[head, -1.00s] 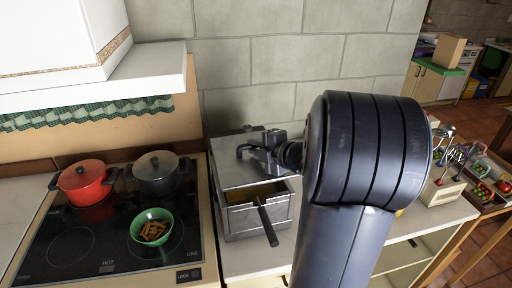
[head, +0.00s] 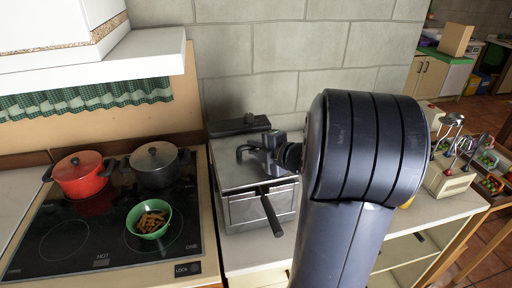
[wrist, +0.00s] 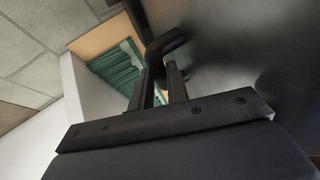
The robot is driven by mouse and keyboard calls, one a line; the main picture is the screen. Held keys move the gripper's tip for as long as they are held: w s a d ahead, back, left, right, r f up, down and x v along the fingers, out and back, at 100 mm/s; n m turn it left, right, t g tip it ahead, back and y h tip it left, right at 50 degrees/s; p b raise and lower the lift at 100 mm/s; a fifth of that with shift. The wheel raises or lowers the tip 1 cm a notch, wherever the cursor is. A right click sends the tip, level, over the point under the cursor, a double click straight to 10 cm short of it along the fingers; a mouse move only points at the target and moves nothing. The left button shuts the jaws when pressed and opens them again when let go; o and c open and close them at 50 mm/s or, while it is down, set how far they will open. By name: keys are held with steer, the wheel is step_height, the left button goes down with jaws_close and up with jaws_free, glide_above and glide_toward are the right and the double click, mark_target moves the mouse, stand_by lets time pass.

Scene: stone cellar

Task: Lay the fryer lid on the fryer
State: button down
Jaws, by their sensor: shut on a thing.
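The fryer (head: 258,210) is a metal box on the counter right of the hob, with a dark basket handle (head: 270,214) sticking out in front. The flat grey lid (head: 232,176) lies over its top, and no opening shows from the head view. I cannot tell whether a small gap remains beneath it. My gripper (head: 251,151) is shut on the lid's black handle, above the lid. In the wrist view my fingers (wrist: 160,86) grip the bent handle (wrist: 167,44), with the lid's dark surface (wrist: 240,45) beyond. My arm hides the counter to the right.
The hob (head: 95,235) at left holds a red pot (head: 82,178), a grey pot (head: 155,170) and a green bowl (head: 149,220). A white shelf (head: 100,58) overhangs it. A utensil holder (head: 447,180) stands at right. The stone wall is close behind.

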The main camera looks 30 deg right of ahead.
steer(key=shift+f+b, duration=0.3)
steer(key=shift+f, duration=0.25)
steer(key=c, duration=1.3)
jaws_free()
steer(key=shift+s, duration=0.1)
steer(key=v, duration=1)
steer(key=shift+s+d+r+b, duration=0.1)
steer(key=shift+s+b, duration=0.2)
steer(key=shift+w, duration=0.1)
